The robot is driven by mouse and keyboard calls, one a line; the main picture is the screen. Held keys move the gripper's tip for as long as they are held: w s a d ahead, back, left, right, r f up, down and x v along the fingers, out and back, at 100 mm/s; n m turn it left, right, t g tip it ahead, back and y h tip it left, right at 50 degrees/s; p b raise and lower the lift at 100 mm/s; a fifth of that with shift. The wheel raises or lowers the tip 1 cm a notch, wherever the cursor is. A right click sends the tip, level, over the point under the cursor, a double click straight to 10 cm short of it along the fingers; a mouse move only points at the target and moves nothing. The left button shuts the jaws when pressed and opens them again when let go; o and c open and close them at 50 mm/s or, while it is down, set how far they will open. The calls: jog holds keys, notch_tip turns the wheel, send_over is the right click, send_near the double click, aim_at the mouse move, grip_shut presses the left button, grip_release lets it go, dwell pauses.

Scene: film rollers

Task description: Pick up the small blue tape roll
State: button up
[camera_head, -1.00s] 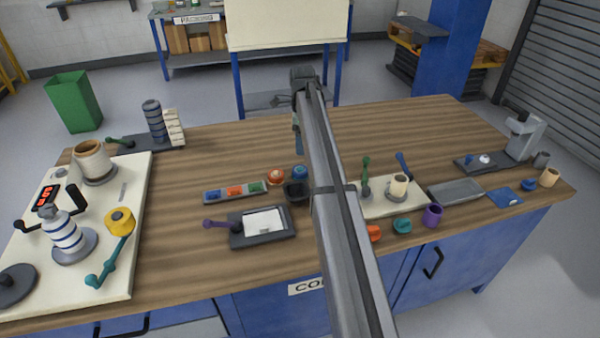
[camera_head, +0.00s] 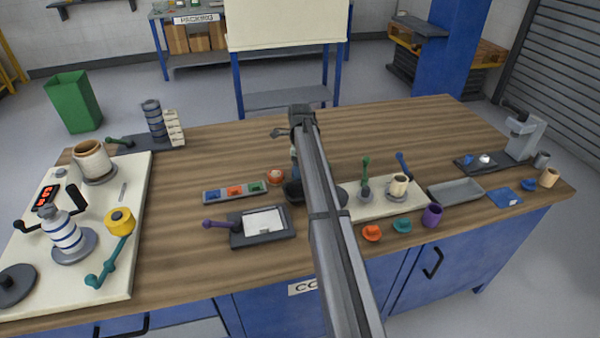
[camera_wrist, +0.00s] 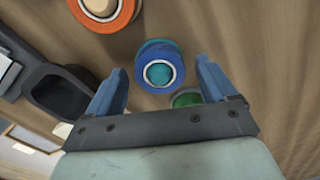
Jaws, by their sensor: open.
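The small blue tape roll (camera_wrist: 160,52) shows in the wrist view, with a blue rim, a pale ring and a teal centre. It stands between and just beyond the fingertips of my gripper (camera_wrist: 160,66). The two blue fingers are apart, one on each side of the roll, with gaps and nothing held. In the head view my gripper (camera_head: 294,178) is low over the middle of the bench, and the blue roll is hidden behind it and the arm.
An orange roll (camera_wrist: 103,10) lies close by at upper left, also seen in the head view (camera_head: 275,177). A green roll (camera_wrist: 186,98) is partly hidden by my gripper. A black dish (camera_wrist: 62,92) stands at left. The bench (camera_head: 400,125) behind is clear.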

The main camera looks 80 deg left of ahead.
jog(key=shift+f, duration=0.25)
jog(key=c, duration=1.1)
jog(key=shift+r, duration=0.1)
